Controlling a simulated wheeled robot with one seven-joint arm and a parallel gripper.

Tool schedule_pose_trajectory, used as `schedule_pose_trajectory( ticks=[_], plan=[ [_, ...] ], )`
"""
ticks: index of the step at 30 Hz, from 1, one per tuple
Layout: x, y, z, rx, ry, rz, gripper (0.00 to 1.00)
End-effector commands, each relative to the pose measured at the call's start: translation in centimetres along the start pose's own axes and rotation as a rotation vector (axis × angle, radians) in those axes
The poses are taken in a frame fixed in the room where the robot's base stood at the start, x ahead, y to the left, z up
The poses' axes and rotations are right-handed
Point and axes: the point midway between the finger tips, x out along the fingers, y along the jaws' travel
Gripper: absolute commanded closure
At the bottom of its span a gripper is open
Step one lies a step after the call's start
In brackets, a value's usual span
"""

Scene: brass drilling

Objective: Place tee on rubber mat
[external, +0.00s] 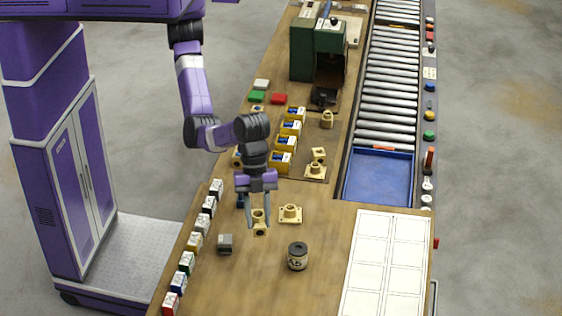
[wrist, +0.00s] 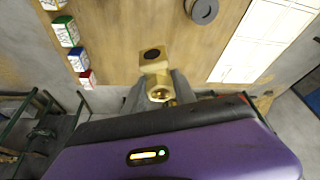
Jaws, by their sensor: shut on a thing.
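My gripper (external: 257,222) points down over the near part of the wooden bench and is shut on a brass tee (external: 259,217). In the wrist view, the tee (wrist: 154,66) sits between the two grey fingers and shows a dark round opening and a bright hexagonal end. I cannot tell whether the tee touches the bench. No rubber mat can be picked out for certain. A blue rectangular tray-like surface (external: 379,177) lies at the near end of the rollers.
A brass flanged fitting (external: 290,213) stands just right of my gripper. Small boxes (external: 187,263) line the left edge. A white grid panel (external: 387,264) lies at the right.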

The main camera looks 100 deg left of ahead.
Motion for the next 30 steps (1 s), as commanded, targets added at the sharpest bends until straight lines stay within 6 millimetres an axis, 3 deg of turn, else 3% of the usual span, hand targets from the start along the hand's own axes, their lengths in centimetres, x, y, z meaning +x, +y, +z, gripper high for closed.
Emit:
schedule_pose_trajectory(
  ticks=[1, 3, 8, 15, 24, 30],
  plan=[
    [-0.2, -2.5, 1.0, -0.037, 0.001, -0.016, 1.0],
    [-0.1, -5.4, 2.6, -0.084, 0.001, -0.035, 1.0],
    [-0.2, -11.7, 6.6, -0.197, 0.003, -0.082, 1.0],
    [-1.2, -20.1, 13.9, -0.416, 0.002, -0.173, 1.0],
    [-3.6, -28.6, 24.9, -0.743, 0.001, -0.309, 1.0],
    [-5.9, -32.6, 32.9, -0.988, 0.002, -0.411, 1.0]
  ],
)
